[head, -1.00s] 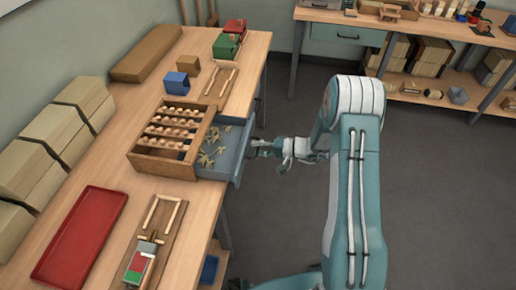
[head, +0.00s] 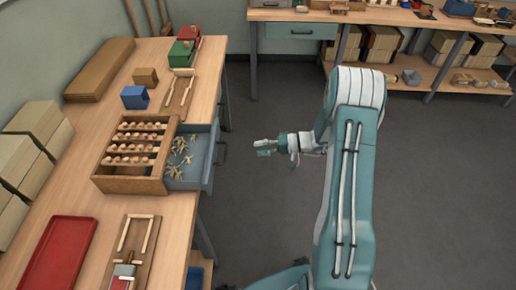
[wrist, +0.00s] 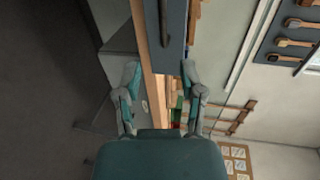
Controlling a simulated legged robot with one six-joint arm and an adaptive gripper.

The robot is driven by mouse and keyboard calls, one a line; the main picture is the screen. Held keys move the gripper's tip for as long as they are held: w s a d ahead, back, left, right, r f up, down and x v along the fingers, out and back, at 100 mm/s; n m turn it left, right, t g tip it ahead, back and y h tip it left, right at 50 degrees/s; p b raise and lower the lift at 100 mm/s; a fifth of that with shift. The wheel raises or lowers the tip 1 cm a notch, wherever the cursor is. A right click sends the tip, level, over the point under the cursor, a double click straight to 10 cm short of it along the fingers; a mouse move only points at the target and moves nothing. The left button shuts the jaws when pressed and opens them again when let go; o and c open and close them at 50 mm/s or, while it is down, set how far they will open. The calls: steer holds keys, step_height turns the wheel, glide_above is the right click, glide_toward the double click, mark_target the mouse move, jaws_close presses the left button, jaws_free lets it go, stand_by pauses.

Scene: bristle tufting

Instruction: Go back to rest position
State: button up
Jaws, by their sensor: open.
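My gripper (head: 256,147) is open and empty, in front of the bench and to the right of the open blue-grey drawer (head: 202,172) in the head view. It stands apart from the drawer's handle. In the wrist view my gripper (wrist: 163,80) shows two spread fingers with nothing between them. The drawer front (wrist: 172,30) lies beyond the fingertips in that view. The drawer holds several small pale pieces (head: 182,152).
A wooden rack (head: 137,184) with rows of small pieces stands beside the drawer on the bench. A red tray (head: 55,258) and a wooden jig (head: 135,247) are nearer. A second bench (head: 400,66) stands at the back. The floor (head: 440,190) right of my arm is clear.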

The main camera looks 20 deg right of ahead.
steer(key=s+a+r+n+g+h, duration=0.25)
steer(key=s+a+r, duration=0.2)
steer(key=r, duration=0.35)
steer(key=s+a+r+n+g+h, duration=0.1)
steer(key=s+a+r+g+h, duration=0.2)
steer(key=s+r, duration=0.35)
steer(key=s+d+r+t+h, duration=0.1)
steer(key=s+r+t+h, duration=0.4)
steer(key=s+r+h, duration=0.4)
steer(key=s+r, duration=0.2)
steer(key=s, duration=0.4)
steer(key=shift+d+r+t, duration=0.2)
steer(key=shift+d+t, duration=0.1)
steer(key=shift+t, duration=0.05)
steer(key=shift+n, duration=0.25)
stand_by(0.8)
